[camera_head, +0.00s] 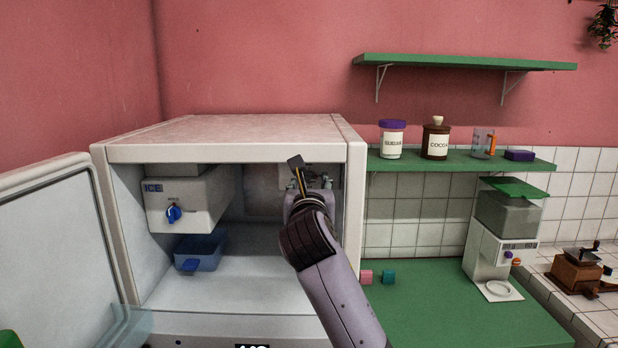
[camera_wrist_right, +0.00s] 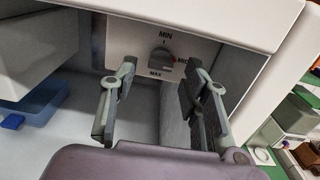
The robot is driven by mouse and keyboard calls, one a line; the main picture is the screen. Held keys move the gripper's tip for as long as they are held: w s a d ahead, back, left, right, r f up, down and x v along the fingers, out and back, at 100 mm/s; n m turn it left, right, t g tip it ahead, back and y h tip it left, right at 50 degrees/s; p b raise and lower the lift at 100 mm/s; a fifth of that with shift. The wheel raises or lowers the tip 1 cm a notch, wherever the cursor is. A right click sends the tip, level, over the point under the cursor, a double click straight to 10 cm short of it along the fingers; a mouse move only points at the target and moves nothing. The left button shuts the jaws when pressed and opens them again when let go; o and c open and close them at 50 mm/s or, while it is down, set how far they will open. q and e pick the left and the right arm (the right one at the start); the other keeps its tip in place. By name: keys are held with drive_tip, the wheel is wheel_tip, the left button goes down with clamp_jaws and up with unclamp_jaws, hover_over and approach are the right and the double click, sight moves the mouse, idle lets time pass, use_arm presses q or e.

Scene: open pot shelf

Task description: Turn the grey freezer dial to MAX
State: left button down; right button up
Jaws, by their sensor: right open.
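The grey freezer dial (camera_wrist_right: 160,59) is on a pale panel at the back right inside the open freezer (camera_head: 230,131). In the right wrist view, MIN is above it, MID to its right and MAX below. A red mark at its right side points toward MID. My right gripper (camera_wrist_right: 159,74) is open, its two fingers on either side of the dial's position in the picture, with nothing between them. I cannot tell whether they touch it. In the head view my right gripper (camera_head: 310,177) hides the dial. My left gripper is out of view.
Inside the freezer at left are an ICE unit (camera_head: 187,198) with a blue knob and a blue bin (camera_head: 200,252). The freezer door (camera_head: 50,250) stands open at left. A green counter (camera_head: 440,310) with a dispenser (camera_head: 500,240) lies right, below green shelves (camera_head: 460,159).

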drive_tip(key=shift+w, duration=0.9)
drive_tip(key=shift+c, duration=0.4)
clamp_jaws()
